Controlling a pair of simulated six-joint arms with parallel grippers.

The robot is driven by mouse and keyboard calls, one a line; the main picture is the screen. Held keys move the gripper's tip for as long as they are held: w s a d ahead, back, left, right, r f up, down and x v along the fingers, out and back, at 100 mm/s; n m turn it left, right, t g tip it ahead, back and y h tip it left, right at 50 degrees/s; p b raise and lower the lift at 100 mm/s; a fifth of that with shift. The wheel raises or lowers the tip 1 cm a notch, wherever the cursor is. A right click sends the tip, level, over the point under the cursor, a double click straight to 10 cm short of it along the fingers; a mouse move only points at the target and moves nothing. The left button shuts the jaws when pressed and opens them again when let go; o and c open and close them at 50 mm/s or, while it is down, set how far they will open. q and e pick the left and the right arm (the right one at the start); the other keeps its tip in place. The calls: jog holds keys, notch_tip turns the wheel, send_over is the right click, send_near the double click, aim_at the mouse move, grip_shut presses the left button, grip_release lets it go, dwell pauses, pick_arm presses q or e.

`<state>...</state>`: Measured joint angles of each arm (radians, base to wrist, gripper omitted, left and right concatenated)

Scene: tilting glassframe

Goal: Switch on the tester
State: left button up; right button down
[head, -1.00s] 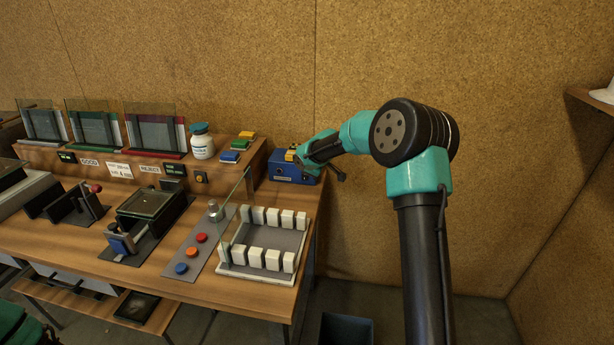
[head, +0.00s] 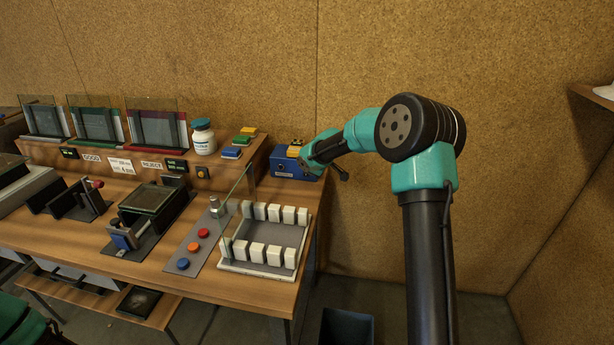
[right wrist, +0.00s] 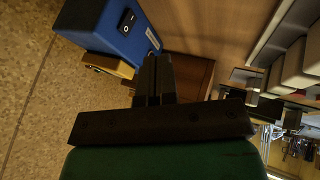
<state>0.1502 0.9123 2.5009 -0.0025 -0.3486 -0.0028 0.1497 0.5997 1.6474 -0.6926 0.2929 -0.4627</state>
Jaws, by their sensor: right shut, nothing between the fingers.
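The tester appears to be the blue box (head: 292,168) at the back right corner of the bench, against the cork wall. In the right wrist view the blue box (right wrist: 118,28) is at the top left, with a black rocker switch (right wrist: 127,20) on one face. I cannot tell which way the rocker is tipped. A yellow part (right wrist: 108,66) shows beside the box. My right gripper (right wrist: 156,60) is shut and empty, its fingertips close to the box; I see no clear contact with the switch.
A white rack (head: 262,269) of white blocks with an upright glass pane stands in front of the box. A round-button panel (head: 196,258) lies left of it. Coloured blocks (head: 240,141) and a white bottle (head: 204,138) stand on the raised shelf (head: 225,168).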

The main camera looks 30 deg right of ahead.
jog(key=shift+f, duration=0.15)
jog(key=x, duration=1)
jog(key=shift+w+d, duration=0.35)
jog(key=shift+w, duration=0.05)
jog(key=shift+w+d+f, duration=0.1)
jog(key=shift+w+d, duration=0.85)
jog(key=shift+w, duration=0.2)
jog(key=shift+w+d, duration=0.15)
jog(key=shift+w, duration=0.05)
